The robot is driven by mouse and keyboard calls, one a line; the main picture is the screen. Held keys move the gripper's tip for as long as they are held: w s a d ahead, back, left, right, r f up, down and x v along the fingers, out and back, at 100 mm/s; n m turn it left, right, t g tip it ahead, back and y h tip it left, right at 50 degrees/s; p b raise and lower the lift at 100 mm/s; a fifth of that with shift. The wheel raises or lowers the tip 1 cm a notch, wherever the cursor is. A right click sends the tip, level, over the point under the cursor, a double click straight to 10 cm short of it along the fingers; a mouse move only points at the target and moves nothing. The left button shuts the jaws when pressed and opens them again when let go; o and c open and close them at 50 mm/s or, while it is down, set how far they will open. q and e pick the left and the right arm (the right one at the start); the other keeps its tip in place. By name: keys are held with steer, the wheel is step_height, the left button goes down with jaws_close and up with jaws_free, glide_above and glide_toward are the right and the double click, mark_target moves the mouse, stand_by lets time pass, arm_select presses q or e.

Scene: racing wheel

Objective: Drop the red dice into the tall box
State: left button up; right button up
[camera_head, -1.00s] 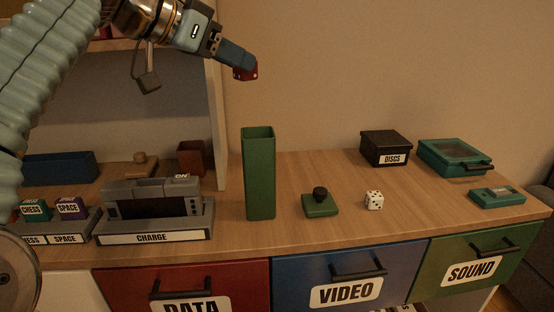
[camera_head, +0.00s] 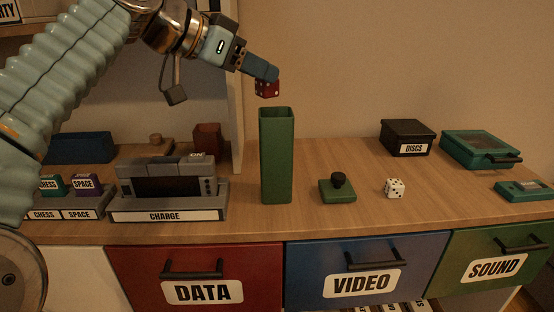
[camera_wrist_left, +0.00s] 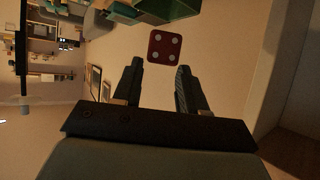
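The red dice (camera_head: 267,88), with white pips, is at the tips of my left gripper (camera_head: 266,76) in the head view. In the left wrist view the dice (camera_wrist_left: 165,47) shows a four-pip face at the fingertips (camera_wrist_left: 160,66), and their gap is about as wide as the dice. My left gripper appears shut on it. The tall green box (camera_head: 276,165) stands upright and open-topped on the wooden top. The dice is just above its opening, slightly left of its middle. The inside floor of the box is hidden. My right gripper is not in view.
A grey charge station (camera_head: 166,190) is left of the box. A green lid with a black knob (camera_head: 338,190) and a white dice (camera_head: 394,188) are to its right. A black discs box (camera_head: 407,138) and a teal case (camera_head: 481,149) stand farther right. A shelf panel rises behind the left side.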

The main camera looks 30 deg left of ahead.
arm_select(q)
steer(key=o, duration=0.4)
steer(key=shift+c, duration=0.2)
steer(key=p+v, duration=0.1)
steer(key=v, duration=1.2)
steer(key=shift+s+a+r, duration=0.15)
steer(key=shift+s+r, duration=0.05)
steer(key=shift+s, duration=0.15)
